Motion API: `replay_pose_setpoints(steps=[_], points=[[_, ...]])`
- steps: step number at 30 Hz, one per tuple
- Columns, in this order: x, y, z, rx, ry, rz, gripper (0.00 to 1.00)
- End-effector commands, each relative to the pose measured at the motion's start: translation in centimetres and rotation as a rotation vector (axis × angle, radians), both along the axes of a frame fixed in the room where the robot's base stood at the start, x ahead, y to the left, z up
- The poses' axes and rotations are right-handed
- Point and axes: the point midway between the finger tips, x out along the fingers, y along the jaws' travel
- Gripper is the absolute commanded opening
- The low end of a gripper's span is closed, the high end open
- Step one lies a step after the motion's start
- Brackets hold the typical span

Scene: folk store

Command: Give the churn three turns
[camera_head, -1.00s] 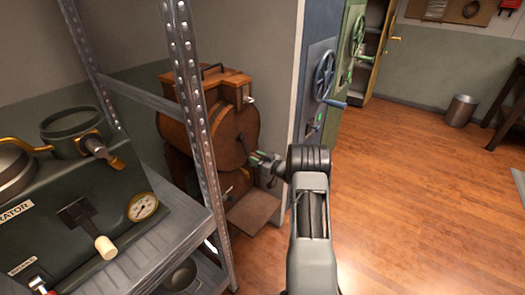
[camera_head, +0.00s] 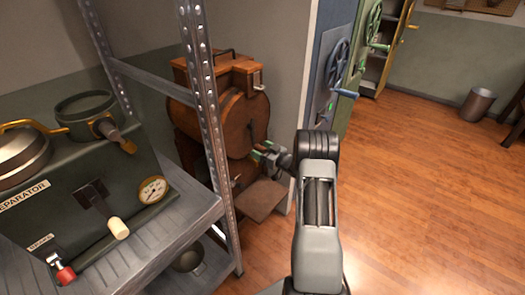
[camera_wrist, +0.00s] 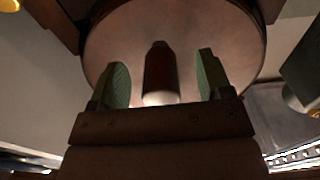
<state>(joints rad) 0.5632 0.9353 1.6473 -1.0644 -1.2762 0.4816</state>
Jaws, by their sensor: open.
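The churn (camera_head: 236,118) is a brown wooden round drum on a wooden stand, behind the metal shelf post in the head view. Its round face (camera_wrist: 175,25) fills the top of the wrist view. A dark brown crank handle (camera_wrist: 160,72) with a pale, bright near end stands between my fingers in the wrist view. My gripper (camera_wrist: 161,82) is open, with one green-padded finger on each side of the handle and a gap showing on both sides. In the head view my gripper (camera_head: 264,155) is in front of the drum's right side, and the handle is hard to make out there.
A metal shelf (camera_head: 211,140) with the green separator (camera_head: 105,170) stands at the left, close to the churn. A blue cabinet with a handwheel (camera_head: 338,65) and a green one (camera_head: 374,24) are to the right. The wooden floor (camera_head: 420,190) at right is clear.

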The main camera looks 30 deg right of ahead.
Motion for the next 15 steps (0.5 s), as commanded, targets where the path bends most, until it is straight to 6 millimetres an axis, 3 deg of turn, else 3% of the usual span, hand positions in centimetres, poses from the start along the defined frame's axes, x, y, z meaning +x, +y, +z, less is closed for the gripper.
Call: replay_pose_setpoints(steps=[5,15], points=[[-0.3,-0.2,0.0,0.0,0.0,-0.001,0.72],[-2.9,-1.3,0.1,0.001,0.0,-0.001,0.72]])
